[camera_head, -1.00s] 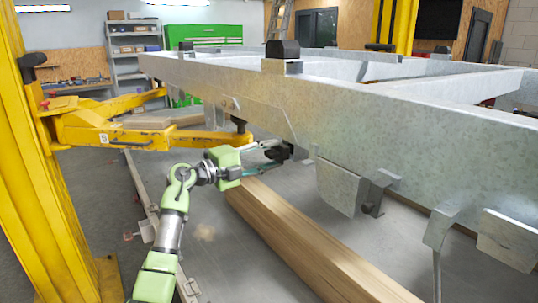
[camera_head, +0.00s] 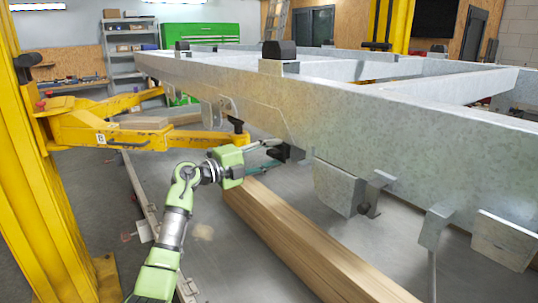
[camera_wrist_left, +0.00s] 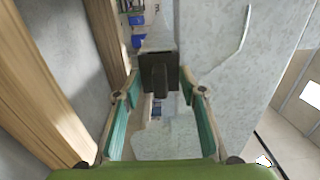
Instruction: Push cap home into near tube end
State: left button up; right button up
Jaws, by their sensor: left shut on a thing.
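My left gripper (camera_head: 280,154) is beside the lower side of the grey trailer frame (camera_head: 400,125). The black cap (camera_head: 293,153) is at its fingertips, close against the frame's underside. In the left wrist view the dark square cap (camera_wrist_left: 159,73) lies between the fingertips (camera_wrist_left: 160,88), one on each side, and the gripper is shut on it. A pale grey tube (camera_wrist_left: 159,38) runs straight on behind the cap. The cap hides the tube's end, so I cannot tell how deep the cap sits. My right gripper is not in view.
A yellow lift arm (camera_head: 150,136) reaches under the frame, left of my gripper. A long wooden beam (camera_head: 305,240) lies below it. Grey brackets (camera_head: 340,187) hang from the frame at right.

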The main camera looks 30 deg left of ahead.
pick_arm(q)
jog(key=shift+w+d+r, duration=0.15)
jog(key=shift+w+d, duration=0.05)
jog(key=shift+w, duration=0.3)
jog(key=shift+w+d+p, duration=0.1)
jog(key=shift+w+p, duration=0.2)
jog(key=shift+p, duration=0.05)
jog(key=o, duration=1.4)
jog(key=shift+w, duration=0.1)
jog(key=shift+d, duration=0.1)
jog(key=shift+f, duration=0.2)
jog(key=v, duration=1.2)
